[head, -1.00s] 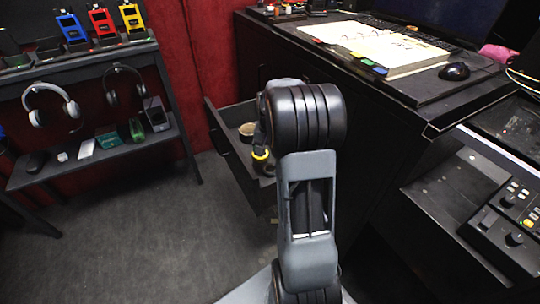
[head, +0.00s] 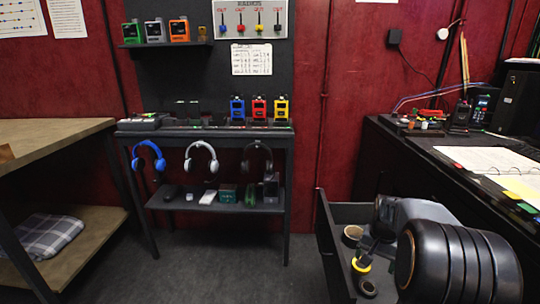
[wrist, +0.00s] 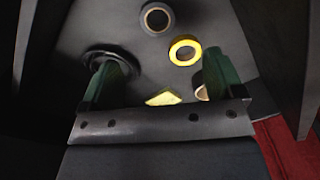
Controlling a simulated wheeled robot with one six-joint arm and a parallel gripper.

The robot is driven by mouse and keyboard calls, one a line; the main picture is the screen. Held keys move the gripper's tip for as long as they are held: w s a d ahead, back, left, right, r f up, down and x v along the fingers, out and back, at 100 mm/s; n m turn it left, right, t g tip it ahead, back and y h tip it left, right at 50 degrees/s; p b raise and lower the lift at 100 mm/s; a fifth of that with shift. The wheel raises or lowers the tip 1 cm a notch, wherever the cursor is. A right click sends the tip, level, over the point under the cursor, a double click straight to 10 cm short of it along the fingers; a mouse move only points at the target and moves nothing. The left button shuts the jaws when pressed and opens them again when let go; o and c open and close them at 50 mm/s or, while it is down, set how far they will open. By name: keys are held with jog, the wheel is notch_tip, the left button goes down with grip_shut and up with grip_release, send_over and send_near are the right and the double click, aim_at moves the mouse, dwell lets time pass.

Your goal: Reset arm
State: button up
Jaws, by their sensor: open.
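My gripper (wrist: 160,78) is open in the wrist view, its two green fingers spread apart with nothing held between them. It faces down into the open drawer (head: 330,250), which holds a yellow tape ring (wrist: 185,50), a brown-cored roll (wrist: 157,18), a black ring (wrist: 110,62) and a small yellow piece (wrist: 163,98). Another roll (wrist: 202,93) is partly hidden by the right finger. In the head view, my arm bends over the drawer at the lower right, and the fingertips are hard to make out there.
A black rack (head: 215,135) with headphones and coloured devices stands at the centre. A wooden bench (head: 50,145) is at the left. A black desk (head: 455,155) with papers stands right of the drawer. The grey floor (head: 220,265) before the rack is clear.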

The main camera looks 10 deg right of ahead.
jog(key=s+a+r+n+t+p, duration=0.1)
jog(key=s+a+r+p, duration=0.3)
jog(key=r+p, duration=0.5)
jog(key=s+a+r+n+t+p, duration=0.1)
jog(key=s+a+r+n+p, duration=0.3)
jog(key=a+r+p, duration=0.5)
jog(key=s+a+r+n+t+p, duration=0.1)
jog(key=s+a+r+n+p, duration=0.2)
jog(key=r, duration=1.3)
jog(key=s+a+p, duration=0.3)
jog(key=p, duration=0.3)
jog(key=shift+s+a+r, duration=0.15)
jog(key=shift+r, duration=0.2)
